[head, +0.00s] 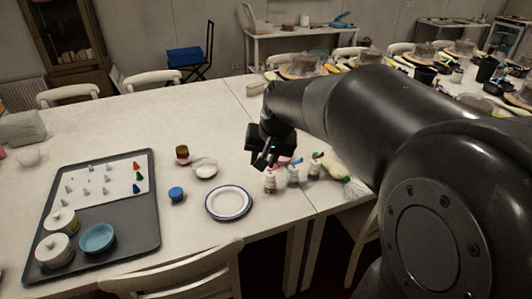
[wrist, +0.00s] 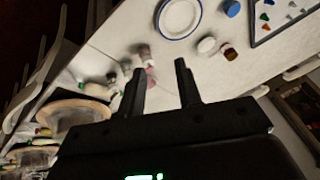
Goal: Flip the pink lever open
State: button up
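A small pink piece (head: 284,160) shows on the table just right of my gripper in the head view, behind several small white bottles (head: 270,182). It also shows as a pale pink patch (wrist: 150,76) between my fingers in the wrist view. Its shape and whether it is the lever, open or shut, are too small to tell. My gripper (head: 263,162) points down above the table, beside the bottles. In the wrist view my gripper (wrist: 159,66) has its two fingers well apart with nothing held between them.
A dark tray (head: 140,232) lies further left. Chairs line the table.

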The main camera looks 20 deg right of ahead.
jog(key=w+d+f+m+h, duration=0.1)
jog(key=w+d+f, duration=0.2)
jog(key=w, duration=0.2)
jog(key=w+d+f+m, duration=0.1)
jog(key=w+d+f, duration=0.15)
jog(key=w, duration=0.25)
jog(key=m+g+h, duration=0.1)
jog(key=m+h, duration=0.1)
jog(key=h, duration=0.1)
send_near(278, 168)
jog(key=x, duration=0.4)
jog(key=d+x, duration=0.1)
jog(key=x, duration=0.2)
jog(key=shift+w+r, duration=0.3)
jog(key=shift+w, duration=0.1)
jog(key=shift+a, duration=0.1)
jog(key=shift+c, duration=0.4)
grip_shut()
